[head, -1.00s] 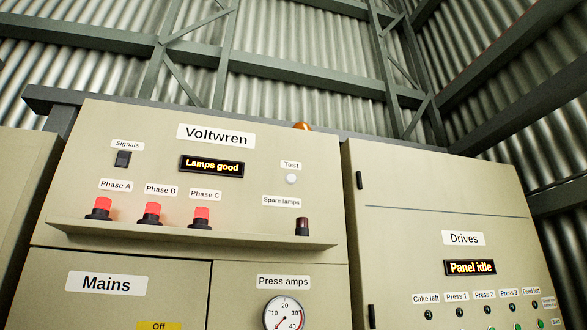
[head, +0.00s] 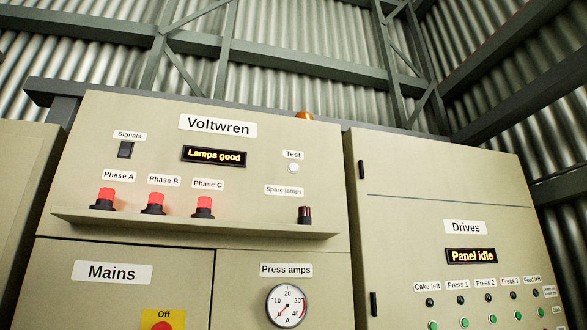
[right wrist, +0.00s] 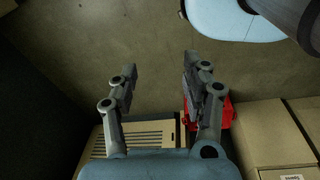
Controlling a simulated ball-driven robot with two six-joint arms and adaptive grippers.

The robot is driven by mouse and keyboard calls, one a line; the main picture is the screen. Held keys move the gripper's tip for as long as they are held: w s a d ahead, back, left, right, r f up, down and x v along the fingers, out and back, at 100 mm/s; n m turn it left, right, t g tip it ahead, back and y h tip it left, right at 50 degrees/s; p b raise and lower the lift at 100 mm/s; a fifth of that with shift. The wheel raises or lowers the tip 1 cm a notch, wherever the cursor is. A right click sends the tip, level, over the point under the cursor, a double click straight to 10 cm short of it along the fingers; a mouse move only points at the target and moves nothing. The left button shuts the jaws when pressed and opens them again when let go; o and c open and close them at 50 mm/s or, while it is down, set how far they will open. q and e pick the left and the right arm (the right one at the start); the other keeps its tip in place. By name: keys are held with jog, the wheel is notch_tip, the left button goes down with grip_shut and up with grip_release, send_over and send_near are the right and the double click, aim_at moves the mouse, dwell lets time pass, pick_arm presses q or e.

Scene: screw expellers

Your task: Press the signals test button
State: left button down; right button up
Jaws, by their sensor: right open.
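The round white test button (head: 293,168) is in the head view, under the label "Test" on the upper right of the Voltwren panel (head: 270,205). Three red phase lamps (head: 155,203) stand in a row on the ledge below. My right gripper (right wrist: 160,75) is open and empty in the right wrist view, with floor beyond its fingers. No gripper shows in the head view, so my left gripper is out of sight.
A spare lamp (head: 305,214) stands on the ledge (head: 260,229). The Drives cabinet (head: 420,220), its display reading "Panel idle", stands to the right. In the right wrist view, a red object (right wrist: 224,112) and beige boxes (right wrist: 275,135) lie beyond and beside the fingers.

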jog(key=shift+w, duration=0.1)
grip_shut()
jog(key=shift+a, duration=0.1)
jog(key=shift+a, duration=0.1)
jog(key=shift+d, duration=0.2)
dwell(0.9)
